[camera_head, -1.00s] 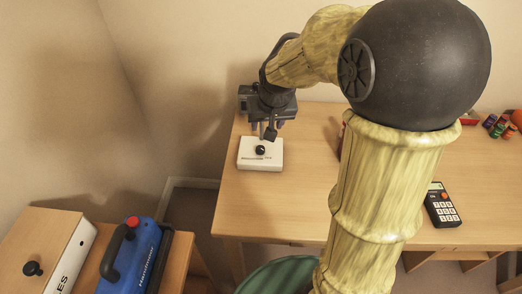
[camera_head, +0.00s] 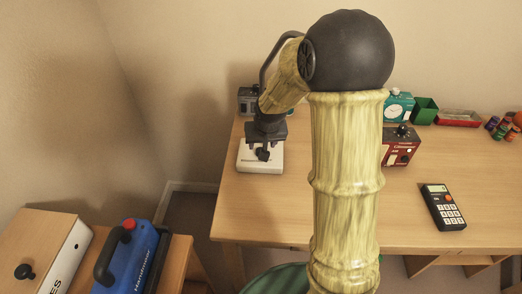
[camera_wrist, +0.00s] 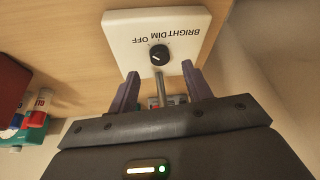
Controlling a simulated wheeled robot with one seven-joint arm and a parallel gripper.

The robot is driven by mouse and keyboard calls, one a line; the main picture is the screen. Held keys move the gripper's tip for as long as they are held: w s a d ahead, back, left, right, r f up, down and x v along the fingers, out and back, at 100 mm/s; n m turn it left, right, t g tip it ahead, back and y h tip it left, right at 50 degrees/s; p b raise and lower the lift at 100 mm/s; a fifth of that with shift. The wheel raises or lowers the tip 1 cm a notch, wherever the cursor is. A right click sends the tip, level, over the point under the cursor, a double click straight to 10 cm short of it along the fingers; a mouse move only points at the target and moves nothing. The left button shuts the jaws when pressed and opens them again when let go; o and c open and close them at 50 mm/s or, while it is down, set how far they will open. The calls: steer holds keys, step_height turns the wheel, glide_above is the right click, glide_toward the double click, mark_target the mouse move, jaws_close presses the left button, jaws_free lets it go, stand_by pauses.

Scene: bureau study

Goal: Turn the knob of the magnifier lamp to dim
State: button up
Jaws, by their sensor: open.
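The white control box (camera_head: 262,168) stands on the desk near its left end. In the wrist view, the white box (camera_wrist: 118,30) carries the words BRIGHT, DIM and OFF, upside down. Its round black knob (camera_wrist: 159,54) has a small pale mark; I cannot tell surely which word it faces. My gripper (camera_wrist: 162,84) is open, its two fingers apart at the box's near edge, with the knob beyond them in the picture. A grey rod shows between the fingers. In the head view, my gripper (camera_head: 264,150) is right over the box and hides the knob.
A dark grey device (camera_head: 247,99) stands behind my gripper. A red box (camera_head: 398,148), a teal clock (camera_head: 397,106), a green cup (camera_head: 425,110) and a calculator (camera_head: 443,207) are on the right. A blue case (camera_head: 130,258) stands at lower left. The desk's middle front is clear.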

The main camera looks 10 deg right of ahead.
steer(key=x, duration=0.5)
steer(key=shift+b, duration=0.3)
steer(key=shift+c, duration=0.2)
steer(key=c, duration=0.9)
